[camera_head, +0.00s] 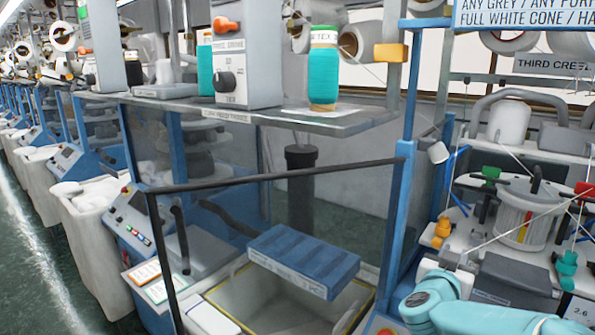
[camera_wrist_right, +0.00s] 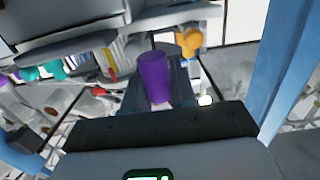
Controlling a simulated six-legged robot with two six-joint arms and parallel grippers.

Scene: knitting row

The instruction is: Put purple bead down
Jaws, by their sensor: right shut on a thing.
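The purple bead (camera_wrist_right: 154,76) shows in the right wrist view as a tapered purple piece. My right gripper (camera_wrist_right: 160,90) is shut on it, with dark fingers on both sides. Behind it in that view are the machine's parts, and I cannot tell whether the bead touches any of them. In the head view my right arm, teal and white, comes in at the bottom right beside the knitting machine. The purple bead cannot be made out there. My left gripper is in neither view.
An orange piece (camera_head: 441,231) stands near my right arm; green and red pieces sit on the machine (camera_head: 525,215) at right. A blue upright post (camera_head: 398,205) stands left of it. A blue slatted lid (camera_head: 303,259) lies over an open bin. Thin yarns cross the machine.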

